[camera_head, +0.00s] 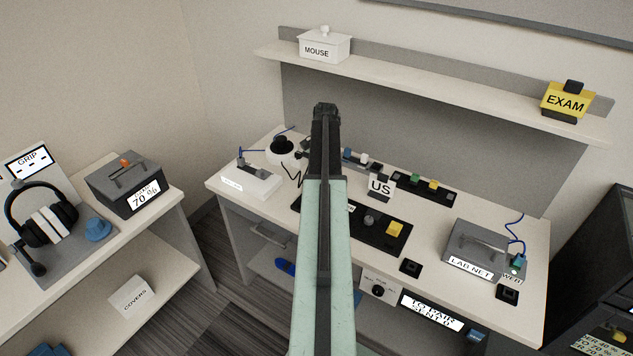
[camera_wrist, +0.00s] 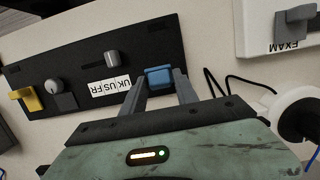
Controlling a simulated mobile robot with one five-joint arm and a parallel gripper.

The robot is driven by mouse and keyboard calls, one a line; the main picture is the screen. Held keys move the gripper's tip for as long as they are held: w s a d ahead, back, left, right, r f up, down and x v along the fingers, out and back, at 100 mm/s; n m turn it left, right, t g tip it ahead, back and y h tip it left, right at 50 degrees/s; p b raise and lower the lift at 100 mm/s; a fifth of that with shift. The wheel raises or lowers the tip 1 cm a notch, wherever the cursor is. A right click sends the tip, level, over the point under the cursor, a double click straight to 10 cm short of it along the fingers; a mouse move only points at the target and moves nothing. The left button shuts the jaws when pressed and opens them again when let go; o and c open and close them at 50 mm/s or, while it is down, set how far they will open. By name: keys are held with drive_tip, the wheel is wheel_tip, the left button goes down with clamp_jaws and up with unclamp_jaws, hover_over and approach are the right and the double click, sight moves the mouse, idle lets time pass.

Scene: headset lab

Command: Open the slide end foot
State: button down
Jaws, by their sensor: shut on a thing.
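A black panel (camera_wrist: 90,62) lies on the bench and shows upside down in the wrist view. A blue foot (camera_wrist: 158,75) sits at one end of it, near the grey slide knob (camera_wrist: 112,58) and its UK/US/FR label (camera_wrist: 108,87). My gripper (camera_wrist: 160,82) has its two grey fingers on either side of the blue foot and is shut on it. A yellow foot (camera_wrist: 26,98) sits at the panel's other end, beside a round knob (camera_wrist: 53,87). In the head view the panel (camera_head: 372,232) is partly behind my arm, which hides the blue foot and gripper.
A white EXAM-labelled block (camera_wrist: 280,30) and a round white object (camera_wrist: 290,112) with black cables lie near the gripper. A US card (camera_head: 380,187) stands behind the panel. The LAB NET box (camera_head: 484,245) is to the right; bare bench (camera_head: 440,220) lies between.

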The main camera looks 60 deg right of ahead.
drive_tip(key=shift+d+f+y+b, duration=0.1)
drive_tip(key=shift+d+y+b, duration=0.7)
drive_tip(key=shift+y, duration=0.4)
drive_tip(key=shift+d+y, duration=0.2)
drive_tip(key=shift+y, duration=0.2)
drive_tip(key=c, duration=1.1)
unclamp_jaws()
drive_tip(key=shift+r, duration=0.2)
